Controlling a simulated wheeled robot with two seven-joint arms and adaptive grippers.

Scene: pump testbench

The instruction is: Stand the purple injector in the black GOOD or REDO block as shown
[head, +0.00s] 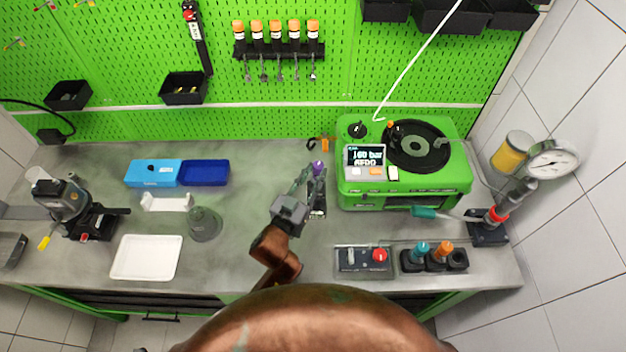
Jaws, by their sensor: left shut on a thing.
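The purple injector (318,167) shows its purple top in the head view, near the middle of the bench, left of the green tester. My left gripper (310,178) is shut on it; its fingers hide most of the injector's body. A dark narrow piece (318,208) shows just below the fingers; I cannot tell what it is. A black block (432,261) stands at the front right of the bench, with a teal-topped injector (422,249) and an orange-topped injector (445,249) upright in it. Its right-hand place looks empty. I cannot read any GOOD or REDO label. My right gripper is not in view.
The green tester (455,187) has a lit display (364,157) reading 160 bar and a second, unclear line. A switch box (364,259) with a red button lies left of the block. A hand pump with a gauge (552,160) stands right. A white tray (146,258) lies left.

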